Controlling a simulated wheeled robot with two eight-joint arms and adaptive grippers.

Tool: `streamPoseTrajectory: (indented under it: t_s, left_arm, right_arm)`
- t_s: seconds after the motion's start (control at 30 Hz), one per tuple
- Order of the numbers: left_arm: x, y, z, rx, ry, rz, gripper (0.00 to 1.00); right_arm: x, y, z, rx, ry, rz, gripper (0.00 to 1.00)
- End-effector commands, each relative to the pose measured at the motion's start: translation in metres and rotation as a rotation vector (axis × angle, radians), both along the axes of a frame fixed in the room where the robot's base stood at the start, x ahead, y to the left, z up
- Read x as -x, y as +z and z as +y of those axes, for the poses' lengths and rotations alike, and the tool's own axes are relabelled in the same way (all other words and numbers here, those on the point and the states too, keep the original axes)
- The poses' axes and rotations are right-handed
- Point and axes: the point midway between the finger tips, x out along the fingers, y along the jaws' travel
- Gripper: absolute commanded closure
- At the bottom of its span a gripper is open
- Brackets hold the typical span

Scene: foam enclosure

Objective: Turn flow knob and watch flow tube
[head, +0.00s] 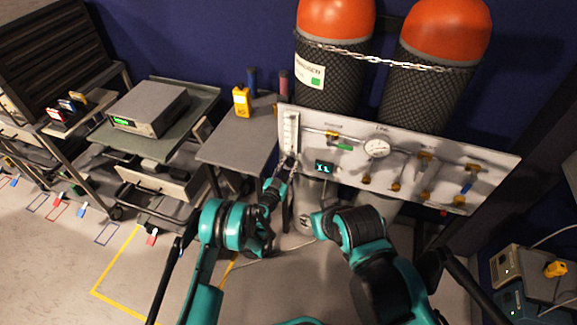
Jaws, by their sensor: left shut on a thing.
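The flow tube (291,131) is a narrow, pale upright gauge at the left end of the white panel (465,160). My left gripper (289,163) is at the bottom of this tube, shut on the flow knob. The gripper's fingers hide the knob, so its turn position cannot be seen. The tube's scale and float are too small to read.
Two orange-topped cylinders (336,18) stand chained behind the panel. A round gauge (376,148) and several brass valves are on the panel. A grey table (235,143) with a yellow handheld device (241,101) is at left. Stacked instruments (530,275) stand at lower right.

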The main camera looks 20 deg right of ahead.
Motion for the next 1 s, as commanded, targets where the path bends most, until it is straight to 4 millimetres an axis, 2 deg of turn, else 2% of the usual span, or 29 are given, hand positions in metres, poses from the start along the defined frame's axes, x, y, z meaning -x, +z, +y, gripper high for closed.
streamPoseTrajectory:
  t_s: [0.37,1.0]
  left_arm:
    - [-0.0004,-0.0001,-0.0002,0.113,0.0,0.076,1.0]
    - [-0.0007,-0.0012,0.0,0.592,-0.001,0.4,1.0]
  right_arm:
    - [-0.0001,0.0001,0.0,0.0,0.0,0.0,0.6]
    - [0.0,0.0001,0.0,0.0,0.0,0.0,0.6]
